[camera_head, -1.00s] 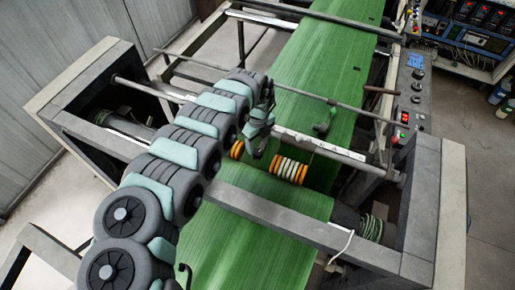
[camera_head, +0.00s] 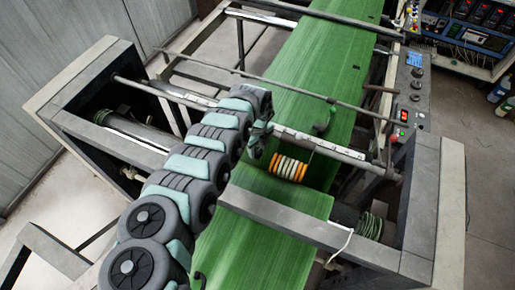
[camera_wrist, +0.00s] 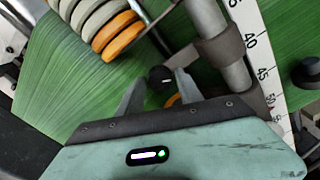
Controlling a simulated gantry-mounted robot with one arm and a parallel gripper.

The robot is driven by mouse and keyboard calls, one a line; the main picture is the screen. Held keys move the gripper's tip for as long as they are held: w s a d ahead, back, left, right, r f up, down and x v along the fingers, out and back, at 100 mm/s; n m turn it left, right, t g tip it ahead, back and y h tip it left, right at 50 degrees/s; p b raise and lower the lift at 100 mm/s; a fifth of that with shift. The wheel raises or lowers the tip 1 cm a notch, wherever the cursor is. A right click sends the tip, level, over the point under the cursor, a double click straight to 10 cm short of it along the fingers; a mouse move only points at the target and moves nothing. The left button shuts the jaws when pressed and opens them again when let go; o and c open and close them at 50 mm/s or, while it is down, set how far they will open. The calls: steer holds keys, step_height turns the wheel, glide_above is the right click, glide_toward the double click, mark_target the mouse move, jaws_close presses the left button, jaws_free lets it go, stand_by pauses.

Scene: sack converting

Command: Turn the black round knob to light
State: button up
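Black round knobs (camera_head: 417,73) sit on the grey control panel (camera_head: 424,95) at the right in the head view. I cannot tell which one the task means. My gripper (camera_head: 256,145) is well to the left of the panel, over the green web and close to the scaled rail. In the wrist view its fingers (camera_wrist: 158,90) are apart. A small dark round part (camera_wrist: 161,78) with a light mark shows between or beyond the fingertips. I see no grip on it, and whether it is a knob is unclear.
Orange and white rings (camera_head: 289,167) lie right of my gripper, above the green web (camera_head: 270,235). The scaled rail (camera_head: 325,147) and a thin bar (camera_head: 300,92) cross the web.

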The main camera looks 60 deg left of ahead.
jaws_close()
stand_by(0.5)
